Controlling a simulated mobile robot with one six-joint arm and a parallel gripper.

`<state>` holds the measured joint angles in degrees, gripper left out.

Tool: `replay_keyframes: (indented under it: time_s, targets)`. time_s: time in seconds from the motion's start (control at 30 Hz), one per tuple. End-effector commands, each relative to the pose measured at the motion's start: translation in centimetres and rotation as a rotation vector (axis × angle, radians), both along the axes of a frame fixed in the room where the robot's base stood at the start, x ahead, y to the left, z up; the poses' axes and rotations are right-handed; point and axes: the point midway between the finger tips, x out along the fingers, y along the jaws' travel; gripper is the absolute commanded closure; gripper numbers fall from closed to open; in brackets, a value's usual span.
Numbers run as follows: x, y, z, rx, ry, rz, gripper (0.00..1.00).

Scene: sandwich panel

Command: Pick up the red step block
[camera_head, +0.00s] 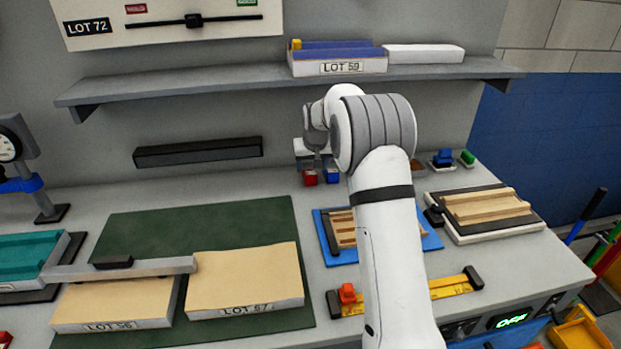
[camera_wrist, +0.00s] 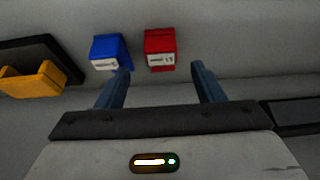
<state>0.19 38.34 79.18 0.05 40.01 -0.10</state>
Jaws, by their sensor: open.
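A small red-orange block (camera_head: 347,293) with a stepped outline sits at the left end of a yellow bar (camera_head: 400,298) on the bench front. Another small red piece (camera_head: 310,177) stands at the back beside a blue one (camera_head: 332,173). In the wrist view this red piece (camera_wrist: 160,48) is box-like with a white label, and the blue piece (camera_wrist: 109,52) is beside it. My gripper (camera_wrist: 161,70) is open and empty, with the labelled red piece beyond and between its fingertips. In the head view my arm partly hides the gripper (camera_head: 316,158).
A blue tray with wooden slats (camera_head: 436,240) lies beside my arm. A shelf (camera_head: 200,88) overhangs the back. Blue (camera_head: 442,158) and green (camera_head: 467,157) blocks stand at back right. Cream panels (camera_head: 245,280) lie on a green mat (camera_head: 180,225).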

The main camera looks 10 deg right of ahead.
Motion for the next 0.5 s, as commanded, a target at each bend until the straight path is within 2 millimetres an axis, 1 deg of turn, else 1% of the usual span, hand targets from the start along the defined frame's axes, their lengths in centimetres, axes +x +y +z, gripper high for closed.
replay_keyframes:
  time_s: [0.3,0.4,0.5]
  targets:
    - [1.4,0.2,-4.2,0.0,0.002,0.001,0.38]
    - [1.7,0.2,-4.8,0.0,-0.001,0.001,0.38]
    - [1.8,0.3,-5.0,0.0,-0.001,0.001,0.38]
